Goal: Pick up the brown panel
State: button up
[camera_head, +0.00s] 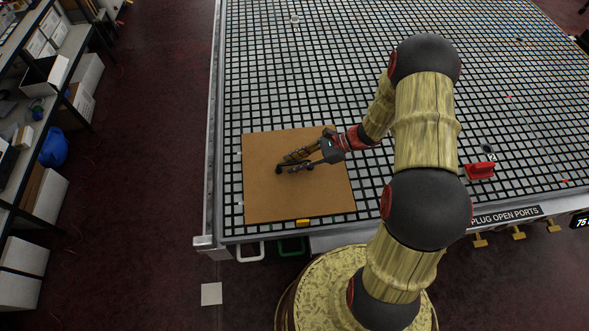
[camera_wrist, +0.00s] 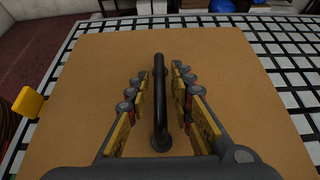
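The brown panel (camera_head: 265,195) lies flat on the front left corner of the grid table (camera_head: 475,120). In the wrist view the panel (camera_wrist: 215,60) fills most of the picture. A black bar handle (camera_wrist: 160,100) stands on it, running away from the camera. My gripper (camera_head: 281,165) is over the middle of the panel. In the wrist view my gripper (camera_wrist: 160,76) is open, with one finger on each side of the handle and a visible gap on both sides. The gripper partly hides the handle in the head view.
A red object (camera_head: 480,170) sits on the table to the right of my arm. A yellow block (camera_head: 303,222) is at the table's front edge by the panel; it shows at left in the wrist view (camera_wrist: 28,102). Shelves (camera_head: 40,130) stand at far left. The grid behind the panel is mostly clear.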

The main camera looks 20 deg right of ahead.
grip_shut()
dwell(0.8)
